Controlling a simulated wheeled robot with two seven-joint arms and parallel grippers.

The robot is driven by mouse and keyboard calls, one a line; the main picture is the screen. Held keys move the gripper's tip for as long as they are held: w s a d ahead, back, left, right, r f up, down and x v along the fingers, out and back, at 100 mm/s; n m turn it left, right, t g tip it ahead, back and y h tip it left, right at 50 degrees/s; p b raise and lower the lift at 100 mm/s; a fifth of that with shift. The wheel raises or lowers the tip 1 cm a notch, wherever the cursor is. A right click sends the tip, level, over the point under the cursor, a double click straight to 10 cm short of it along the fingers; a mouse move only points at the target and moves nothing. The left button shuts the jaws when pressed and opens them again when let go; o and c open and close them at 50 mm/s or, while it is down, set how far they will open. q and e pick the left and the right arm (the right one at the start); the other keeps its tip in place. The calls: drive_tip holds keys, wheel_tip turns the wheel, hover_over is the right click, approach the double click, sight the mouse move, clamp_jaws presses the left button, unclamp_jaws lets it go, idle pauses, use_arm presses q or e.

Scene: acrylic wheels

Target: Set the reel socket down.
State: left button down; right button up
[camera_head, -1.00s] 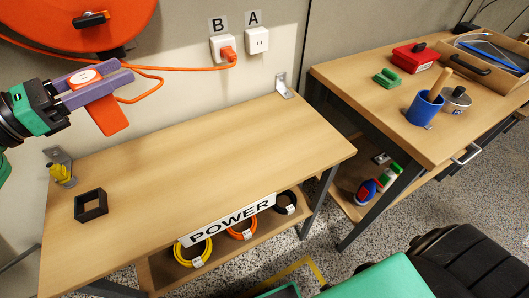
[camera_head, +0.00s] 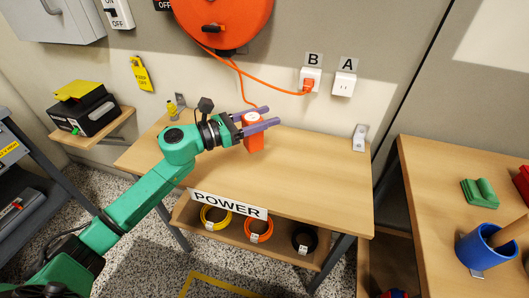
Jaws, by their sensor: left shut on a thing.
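The reel socket (camera_head: 254,143), an orange block with a pale top face, is between the purple fingers of my left gripper (camera_head: 272,117), which is shut on it. It appears over the wooden table (camera_head: 320,165). I cannot tell whether its underside touches the tabletop. The orange reel (camera_head: 222,12) hangs on the wall above, with its orange cable (camera_head: 265,78) running down from it. The black square frame seen on the tabletop earlier does not show now; my arm covers part of the left of the table. My right gripper is not in view.
An orange plug sits in wall outlet B (camera_head: 311,78); outlet A (camera_head: 344,84) is empty. A yellow item (camera_head: 172,107) stands at the table's back left. Coiled cables lie on the shelf behind the POWER sign (camera_head: 228,204).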

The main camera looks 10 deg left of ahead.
use_arm(q)
drive_tip(key=f, duration=0.9)
drive_tip(key=shift+d+f, duration=0.2)
drive_tip(key=shift+f, duration=0.15)
drive_tip(key=shift+s+f+b, duration=0.1)
drive_tip(key=shift+f+b, duration=0.1)
drive_tip(key=shift+b, duration=0.25)
drive_tip(key=shift+c, duration=1.2)
unclamp_jaws()
drive_tip(key=shift+r, duration=0.1)
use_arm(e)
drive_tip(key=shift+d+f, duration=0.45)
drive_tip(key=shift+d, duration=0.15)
use_arm(q)
drive_tip(key=shift+r, duration=0.1)
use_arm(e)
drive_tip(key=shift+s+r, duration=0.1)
use_arm(q)
drive_tip(key=shift+p, duration=0.3)
drive_tip(key=b+v, duration=0.3)
drive_tip(key=v, duration=0.8)
drive_tip(key=shift+s+a, duration=0.2)
drive_tip(key=shift+s, duration=0.1)
drive_tip(key=shift+s+a, duration=0.1)
drive_tip(key=shift+a, duration=0.05)
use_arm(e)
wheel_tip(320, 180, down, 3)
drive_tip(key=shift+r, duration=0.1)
